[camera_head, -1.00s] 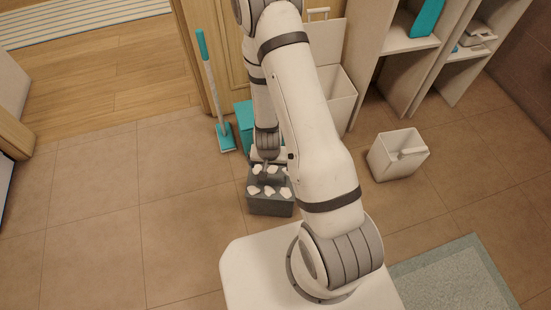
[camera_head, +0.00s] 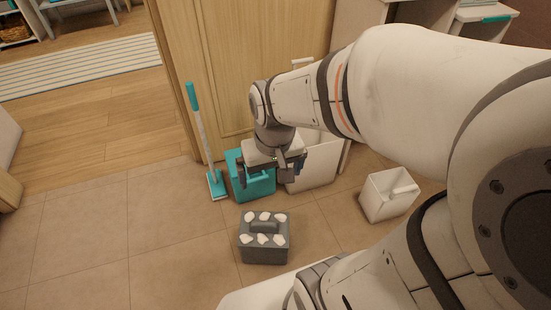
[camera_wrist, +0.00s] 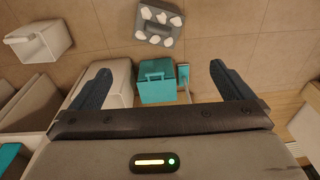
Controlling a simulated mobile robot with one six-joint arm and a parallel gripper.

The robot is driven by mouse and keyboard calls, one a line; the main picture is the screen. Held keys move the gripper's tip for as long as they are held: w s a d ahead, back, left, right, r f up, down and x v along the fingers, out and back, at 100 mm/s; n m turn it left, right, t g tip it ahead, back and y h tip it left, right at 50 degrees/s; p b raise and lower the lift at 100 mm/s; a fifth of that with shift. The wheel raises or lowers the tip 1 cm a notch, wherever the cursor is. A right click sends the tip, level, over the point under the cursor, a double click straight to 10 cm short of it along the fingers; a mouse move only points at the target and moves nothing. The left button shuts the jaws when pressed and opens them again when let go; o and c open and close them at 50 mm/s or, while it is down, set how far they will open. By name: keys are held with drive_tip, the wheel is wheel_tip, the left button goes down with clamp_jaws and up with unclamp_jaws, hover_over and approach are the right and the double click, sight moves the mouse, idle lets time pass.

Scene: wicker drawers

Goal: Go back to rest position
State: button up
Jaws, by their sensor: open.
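My gripper (camera_head: 270,172) hangs in the air in front of the teal bin in the head view, with my arm reaching in from the right. In the wrist view its two dark fingers (camera_wrist: 163,88) are spread wide with nothing between them that it holds. It is open and empty. A grey caddy (camera_head: 264,254) with a handle and several white pieces on top stands on the tiled floor, apart from the gripper. The caddy also shows at the top of the wrist view (camera_wrist: 157,46).
A teal bin (camera_head: 262,187) and a white bin (camera_head: 318,172) stand by the wooden cabinet (camera_head: 250,60). A teal-and-white broom (camera_head: 205,140) leans at the left. A small white bin (camera_head: 384,207) stands at the right. The tiled floor at left is clear.

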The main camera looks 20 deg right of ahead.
drive_tip(key=shift+s+d+r, duration=0.4)
drive_tip(key=shift+s+r, duration=0.1)
drive_tip(key=shift+s, duration=0.1)
drive_tip(key=shift+s+d+r, duration=0.35)
drive_tip(key=shift+s+r, duration=0.1)
drive_tip(key=shift+s, duration=0.1)
